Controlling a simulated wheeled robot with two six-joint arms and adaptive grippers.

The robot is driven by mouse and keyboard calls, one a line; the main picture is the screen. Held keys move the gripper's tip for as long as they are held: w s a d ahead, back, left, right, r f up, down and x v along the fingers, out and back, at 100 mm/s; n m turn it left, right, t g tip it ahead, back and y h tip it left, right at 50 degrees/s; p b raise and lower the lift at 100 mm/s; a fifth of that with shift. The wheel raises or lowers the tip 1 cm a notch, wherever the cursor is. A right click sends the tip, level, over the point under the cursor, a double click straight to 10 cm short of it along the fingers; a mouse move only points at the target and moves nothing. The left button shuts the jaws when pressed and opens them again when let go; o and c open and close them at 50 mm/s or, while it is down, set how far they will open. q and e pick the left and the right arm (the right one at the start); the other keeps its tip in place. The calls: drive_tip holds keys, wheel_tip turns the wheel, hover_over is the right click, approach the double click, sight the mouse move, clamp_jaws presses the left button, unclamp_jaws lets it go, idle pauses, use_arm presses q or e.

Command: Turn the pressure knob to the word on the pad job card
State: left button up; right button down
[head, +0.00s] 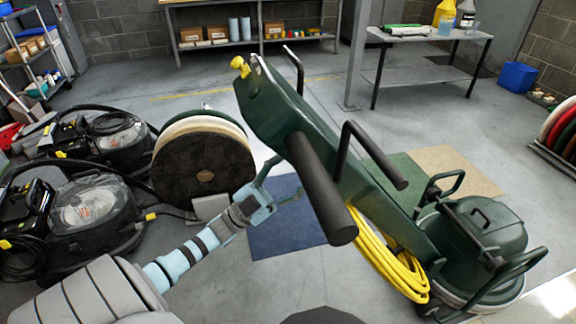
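A dark green floor machine (478,232) stands at the right, with its long green handle housing (285,115) leaning up to the left. A small yellow knob-like part (240,66) sits at the housing's upper end; I cannot tell whether it is the pressure knob, and no word is readable. No pad job card can be made out. My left gripper (290,177) is open and empty, low beside the housing's left side, well away from the yellow part. My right gripper is not in view.
Black bars and a thick black cylinder (320,188) project from the housing. A yellow cable (385,255) hangs below. Upright round pads (203,165) stand left of my gripper, near black vacuum-like machines (85,215). Blue (285,225), green and tan mats lie on the floor. A table (430,38) stands behind.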

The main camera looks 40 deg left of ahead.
use_arm(q)
drive_tip(key=v, duration=1.2)
drive_tip(key=shift+y, duration=0.3)
